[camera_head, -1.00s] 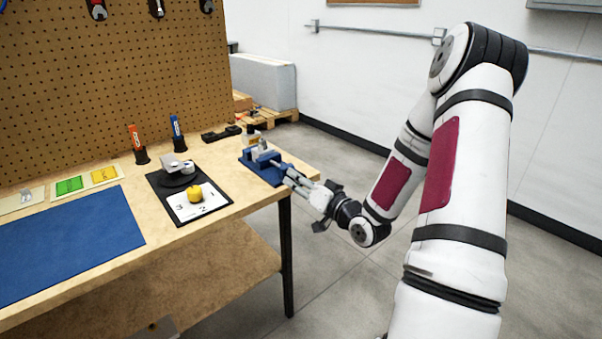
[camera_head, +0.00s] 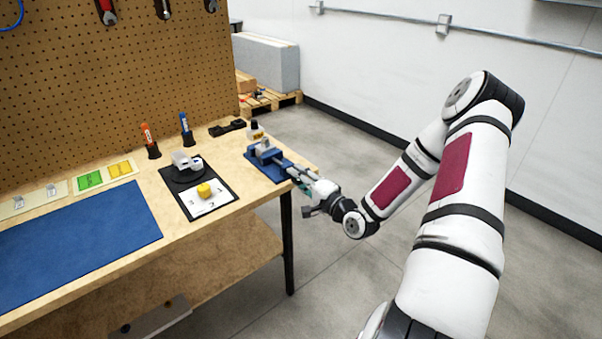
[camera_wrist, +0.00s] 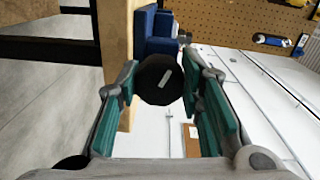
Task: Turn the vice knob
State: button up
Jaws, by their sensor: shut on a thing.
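The blue vice (camera_head: 262,152) stands on a blue base at the right end of the workbench. In the wrist view part of its blue body (camera_wrist: 155,28) shows behind the knob. The round black vice knob (camera_wrist: 160,80) has a small pale mark on its face and sits between my teal finger pads. My gripper (camera_wrist: 160,88) is shut on the knob, one pad on each side. In the head view my gripper (camera_head: 288,167) reaches the vice from the right, and its fingers hide the knob.
On the workbench (camera_head: 235,215), left of the vice, a black board (camera_head: 220,182) carries a grey device (camera_head: 187,163) and a yellow piece (camera_head: 204,190). A small bottle (camera_head: 256,131) stands behind the vice. Open floor lies right of the bench.

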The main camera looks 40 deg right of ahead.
jog(key=m+p, duration=0.2)
jog(key=m, duration=0.2)
jog(key=shift+s, duration=0.1)
jog(key=m+p, duration=0.1)
jog(key=m, duration=0.3)
jog(key=shift+m, duration=0.4)
jog(key=m, duration=0.4)
jog(key=shift+y, duration=0.3)
jog(key=shift+m+b, duration=0.3)
jog(key=shift+m, duration=1.8)
jog(key=o, duration=1.2)
jog(key=shift+c, duration=0.2)
jog(key=shift+d, duration=0.1)
jog(key=s, duration=1.1)
jog(key=shift+s+d, duration=0.4)
